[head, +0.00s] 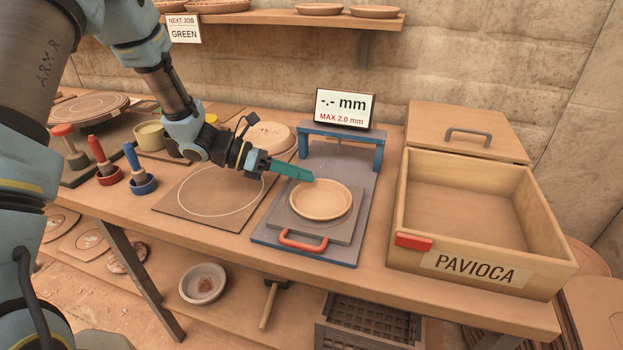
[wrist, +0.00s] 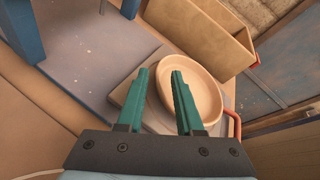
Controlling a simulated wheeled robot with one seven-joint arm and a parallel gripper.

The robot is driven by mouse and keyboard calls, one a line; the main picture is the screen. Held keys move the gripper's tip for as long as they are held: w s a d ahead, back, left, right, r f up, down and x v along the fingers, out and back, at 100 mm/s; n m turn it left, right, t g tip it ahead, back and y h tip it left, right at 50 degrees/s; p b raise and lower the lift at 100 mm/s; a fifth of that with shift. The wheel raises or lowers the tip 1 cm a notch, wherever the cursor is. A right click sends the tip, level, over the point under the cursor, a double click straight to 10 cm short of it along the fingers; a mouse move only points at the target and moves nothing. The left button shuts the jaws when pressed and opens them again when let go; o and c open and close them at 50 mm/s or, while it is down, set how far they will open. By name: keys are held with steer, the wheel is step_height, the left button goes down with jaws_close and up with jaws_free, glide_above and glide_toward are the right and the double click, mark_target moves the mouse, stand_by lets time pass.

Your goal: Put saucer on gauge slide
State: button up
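The saucer (head: 321,200), a shallow tan clay dish, rests upright on the grey gauge slide (head: 342,231), which has a red handle (head: 303,241) at its front. My gripper (head: 309,176) reaches in from the left, its teal fingertips at the saucer's back-left rim. In the wrist view my gripper (wrist: 159,74) has its fingers apart, with the saucer (wrist: 205,98) between and beyond them. The right finger overlaps the dish and the left one lies outside its rim. Whether either finger touches the rim cannot be told.
The gauge display (head: 341,107) reads "-.- mm, MAX 2.0 mm" above a blue frame (head: 345,147) behind the slide. A board with a white circle (head: 213,203) lies left. Red (head: 108,174) and blue (head: 143,182) stamp-like tools stand farther left.

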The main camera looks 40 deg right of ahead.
steer(key=b+v, duration=0.1)
steer(key=v, duration=0.8)
steer(key=a+m+t+y, duration=0.1)
steer(key=a+m+y, duration=0.1)
steer(key=a, duration=0.4)
steer(key=a+m+t+y, duration=0.2)
steer(key=a, duration=0.5)
steer(key=a+f+m+t+y, duration=0.1)
steer(key=a+m+y, duration=0.1)
steer(key=a, duration=0.4)
steer(key=shift+w+a+m+t, duration=0.15)
steer(key=shift+a+m+t, duration=0.15)
steer(key=shift+m, duration=0.3)
steer(key=a+r+m+t+y, duration=0.1)
steer(key=a+m+t+y, duration=0.1)
steer(key=a, duration=0.6)
steer(key=a+r+m+t+y, duration=0.1)
steer(key=a+m+t+y, duration=0.1)
steer(key=a+m, duration=0.4)
steer(key=a+t, duration=0.1)
steer(key=a, duration=0.2)
steer(key=shift+w+r+m+t, duration=0.2)
steer(key=shift+r+m+t, duration=0.1)
steer(key=shift+t, duration=0.1)
